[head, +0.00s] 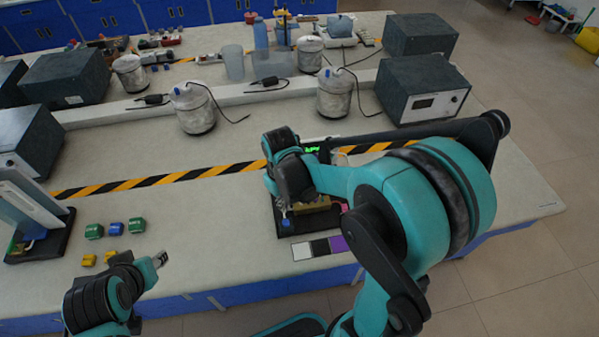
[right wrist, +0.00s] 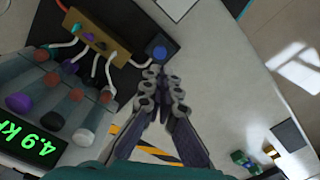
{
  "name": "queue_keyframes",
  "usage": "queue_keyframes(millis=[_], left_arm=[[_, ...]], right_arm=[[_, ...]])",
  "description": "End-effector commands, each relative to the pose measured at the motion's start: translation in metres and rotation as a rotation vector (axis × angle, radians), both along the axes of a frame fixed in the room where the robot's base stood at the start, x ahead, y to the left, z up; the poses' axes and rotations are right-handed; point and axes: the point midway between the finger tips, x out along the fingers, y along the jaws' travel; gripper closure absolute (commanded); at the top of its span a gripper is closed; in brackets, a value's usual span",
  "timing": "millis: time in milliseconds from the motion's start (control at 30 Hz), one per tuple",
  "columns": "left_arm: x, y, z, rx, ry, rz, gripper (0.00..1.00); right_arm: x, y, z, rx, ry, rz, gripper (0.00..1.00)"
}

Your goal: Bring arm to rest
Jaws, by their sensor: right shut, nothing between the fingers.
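My right arm reaches from the lower right across the bench in the head view. My right gripper (head: 287,212) is over a black-based device (head: 292,226). In the right wrist view the right gripper (right wrist: 160,78) has its fingertips together and empty, beside the device's blue knob (right wrist: 158,48); whether they touch cannot be told. My left gripper (head: 159,260) is at the bench's front left, apart from the small blocks; its finger opening is too small to read.
The device has a brown block (right wrist: 92,32), wires, capped tubes and a green display (right wrist: 40,145). Green, blue and yellow blocks (head: 115,229) lie near the left gripper. Grey boxes (head: 423,92) and jars (head: 334,96) stand farther back. The bench middle is clear.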

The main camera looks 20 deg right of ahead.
Motion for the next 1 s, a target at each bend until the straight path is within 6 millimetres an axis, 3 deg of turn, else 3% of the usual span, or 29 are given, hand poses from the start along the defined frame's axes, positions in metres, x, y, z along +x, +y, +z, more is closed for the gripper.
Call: queue_keyframes(millis=[567, 1000], left_arm=[[0.0, 0.0, -0.002, 0.0, 0.0, 0.0, 0.62], [0.0, 0.0, -0.024, 0.0, 0.0, 0.0, 0.62]], right_arm=[[-0.002, 0.0, 0.004, 0.001, -0.016, -0.008, 1.0], [-0.049, -0.008, 0.065, 0.037, -0.372, -0.17, 1.0]])
